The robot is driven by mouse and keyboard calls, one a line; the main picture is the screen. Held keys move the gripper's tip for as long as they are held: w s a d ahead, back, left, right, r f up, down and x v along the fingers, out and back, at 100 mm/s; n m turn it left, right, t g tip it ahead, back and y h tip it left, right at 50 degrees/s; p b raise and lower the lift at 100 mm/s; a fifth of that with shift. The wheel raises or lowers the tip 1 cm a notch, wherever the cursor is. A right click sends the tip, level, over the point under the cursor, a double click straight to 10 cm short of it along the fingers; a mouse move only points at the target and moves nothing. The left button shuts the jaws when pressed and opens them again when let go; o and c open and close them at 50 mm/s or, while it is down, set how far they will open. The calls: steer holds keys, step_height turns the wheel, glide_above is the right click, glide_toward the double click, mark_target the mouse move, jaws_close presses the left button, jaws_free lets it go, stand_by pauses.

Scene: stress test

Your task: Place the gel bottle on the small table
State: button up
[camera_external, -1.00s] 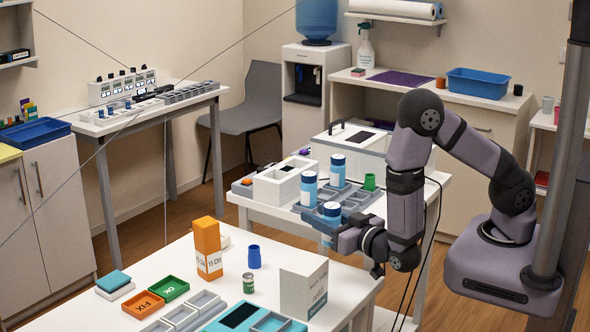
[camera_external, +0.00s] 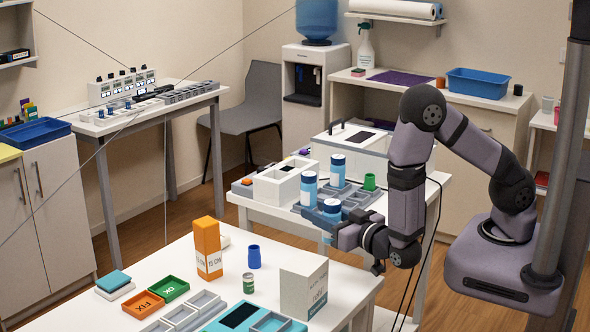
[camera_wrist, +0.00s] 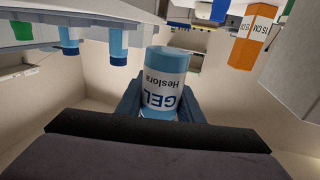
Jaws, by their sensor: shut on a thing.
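The gel bottle (camera_wrist: 165,85) is a blue and white cylinder with "GEL" on its label, upside down in the wrist view. My gripper (camera_wrist: 158,108) is shut around it. Which table is the small table is not clear.
The grey rack (camera_external: 366,200) also holds a green cup (camera_external: 369,182). A white open box (camera_external: 275,186) stands left of it. The front white table (camera_external: 215,282) carries an orange box (camera_external: 207,247), a white carton (camera_external: 303,290) and trays, with some bare surface between.

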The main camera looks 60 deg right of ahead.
steer(key=shift+f, duration=0.2)
steer(key=shift+f+p, duration=0.45)
steer(key=shift+f, duration=4.3)
steer(key=shift+f, duration=0.1)
steer(key=shift+f, duration=0.1)
steer(key=o, duration=1.2)
steer(key=shift+v, duration=1.85)
steer(key=shift+o, duration=0.6)
steer(key=shift+s+a, duration=0.15)
steer(key=shift+s, duration=0.5)
